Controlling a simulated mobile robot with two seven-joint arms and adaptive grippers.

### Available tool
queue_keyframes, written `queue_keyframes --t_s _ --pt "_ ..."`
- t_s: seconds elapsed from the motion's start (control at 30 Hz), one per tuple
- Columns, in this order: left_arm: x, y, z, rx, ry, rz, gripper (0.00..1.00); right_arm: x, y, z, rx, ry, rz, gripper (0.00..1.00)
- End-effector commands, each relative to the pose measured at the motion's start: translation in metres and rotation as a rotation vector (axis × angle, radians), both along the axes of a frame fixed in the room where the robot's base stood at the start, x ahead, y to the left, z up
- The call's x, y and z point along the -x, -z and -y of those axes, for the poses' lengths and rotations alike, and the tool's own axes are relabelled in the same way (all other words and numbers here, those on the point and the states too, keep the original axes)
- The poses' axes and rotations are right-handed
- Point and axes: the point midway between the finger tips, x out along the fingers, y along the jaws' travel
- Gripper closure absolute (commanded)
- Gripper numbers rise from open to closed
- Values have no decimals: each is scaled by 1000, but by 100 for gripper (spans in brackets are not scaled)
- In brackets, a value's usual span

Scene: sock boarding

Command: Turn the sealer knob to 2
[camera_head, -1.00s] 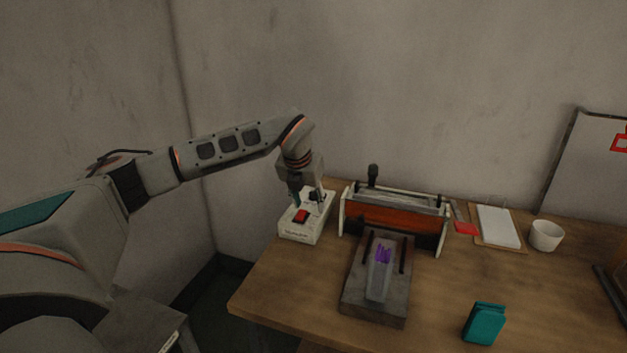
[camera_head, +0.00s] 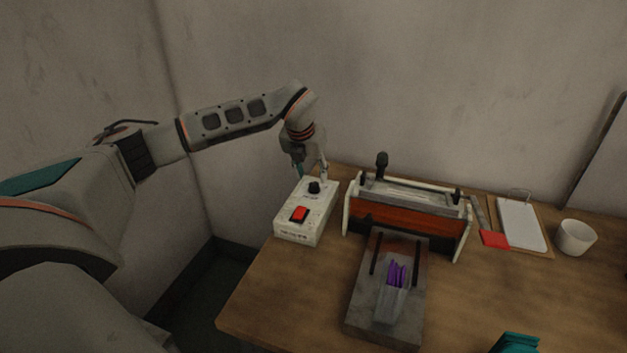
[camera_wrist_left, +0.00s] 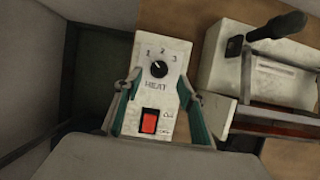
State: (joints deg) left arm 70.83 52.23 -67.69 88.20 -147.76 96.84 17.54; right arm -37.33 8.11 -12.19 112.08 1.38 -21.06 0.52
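The sealer's control box (camera_head: 310,215) is white and stands at the table's back left. Its black knob (camera_head: 314,187) sits on top, behind a red rocker switch (camera_head: 299,214). In the left wrist view the knob (camera_wrist_left: 158,69) is below the numbers 1, 2, 3 and above the word HEAT. Its small pale mark points up, slightly left, near 1 and 2; the exact setting is hard to tell. My left gripper (camera_head: 312,174) is above the knob, apart from it. Its fingers (camera_wrist_left: 159,103) are spread and empty.
The sealer (camera_head: 408,221) with its black handle stands right of the box. A grey board (camera_head: 365,318) carrying a clear bag with purple contents lies in front. A clipboard (camera_head: 520,222), white cup (camera_head: 575,238) and teal object (camera_head: 515,343) are farther right.

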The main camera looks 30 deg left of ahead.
Motion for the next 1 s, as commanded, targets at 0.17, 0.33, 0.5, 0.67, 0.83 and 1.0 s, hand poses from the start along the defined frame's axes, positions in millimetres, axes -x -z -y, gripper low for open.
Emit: queue_keyframes --t_s 0.17,0.33,0.5,0.67,0.83,1.0 --pt "-10 26 -2 1 -1 -2 60 1 1 1 1 0 -1 28" --pt "-17 40 -3 1 0 0 60 -1 -2 0 0 0 3 28" --pt "-18 44 -4 0 -1 1 60 -3 -5 0 -1 0 10 28" --pt "-18 44 -4 0 0 1 60 -5 -6 0 -3 1 13 28" --pt "-18 44 -4 0 0 1 98 -4 -6 -1 -4 2 13 28" --pt "-18 44 -4 0 1 1 98 -4 -5 -1 -3 2 10 28"
